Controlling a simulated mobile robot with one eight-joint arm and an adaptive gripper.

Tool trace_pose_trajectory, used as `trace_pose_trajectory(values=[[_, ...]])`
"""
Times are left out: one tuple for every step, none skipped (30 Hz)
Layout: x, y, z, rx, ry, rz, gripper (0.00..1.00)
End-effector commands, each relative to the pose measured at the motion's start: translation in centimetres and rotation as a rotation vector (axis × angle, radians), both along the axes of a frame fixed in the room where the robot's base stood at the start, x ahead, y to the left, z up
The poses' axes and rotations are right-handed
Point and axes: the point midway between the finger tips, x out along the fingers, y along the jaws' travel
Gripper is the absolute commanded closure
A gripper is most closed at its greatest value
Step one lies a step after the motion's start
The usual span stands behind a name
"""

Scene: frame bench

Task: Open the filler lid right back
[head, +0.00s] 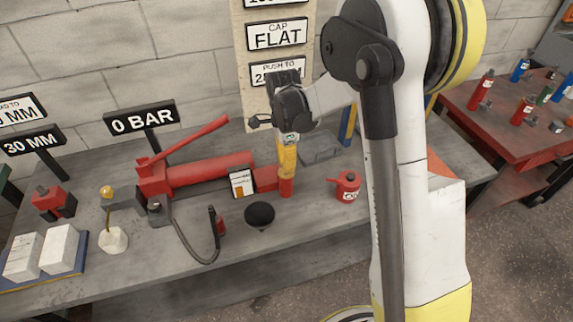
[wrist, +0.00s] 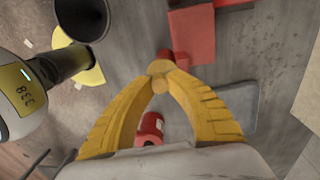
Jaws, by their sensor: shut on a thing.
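My gripper (head: 287,172) points down at the right end of the red hand pump (head: 205,172) on the bench. Its yellow fingers are closed together at the tips. A small upright red piece, which looks like the filler lid (head: 286,188), is at the fingertips beside the pump's red end block (head: 265,178). In the wrist view, the fingertips (wrist: 160,68) meet over a red part (wrist: 176,57) next to the red block (wrist: 192,35). The fingers partly hide the lid, so its hinge and exact angle cannot be made out.
A red oil can (head: 347,185) stands just right of the gripper. A black funnel (head: 259,215) is in front, and a grey tray (head: 320,148) lies behind. A white card (head: 242,183) stands against the pump. The raised pump handle (head: 190,138) is to the left.

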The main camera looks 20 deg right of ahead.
Motion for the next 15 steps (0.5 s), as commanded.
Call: trace_pose_trajectory(values=[[0.5,0.0,0.2,0.0,0.048,0.0,1.0],[0.6,0.0,0.3,0.0,0.081,0.0,1.0],[0.8,0.0,0.4,0.0,0.123,0.0,1.0],[1.0,0.0,0.5,0.0,0.154,0.0,1.0],[1.1,0.0,0.5,0.0,0.183,0.0,1.0],[1.2,0.0,0.6,0.0,0.219,0.0,1.0],[1.3,0.0,0.6,0.0,0.242,0.0,1.0],[1.4,0.0,0.7,0.0,0.264,0.0,1.0],[1.5,0.0,0.7,0.0,0.288,0.0,1.0],[1.5,0.0,0.8,0.0,0.302,0.0,1.0],[1.6,0.0,0.8,0.0,0.315,0.0,1.0],[1.6,0.0,0.8,0.0,0.326,0.0,1.0],[1.6,0.0,0.8,0.0,0.332,0.0,1.0],[1.6,0.0,0.8,0.0,0.336,0.0,1.0],[1.6,0.0,0.9,0.0,0.339,0.0,1.0]])
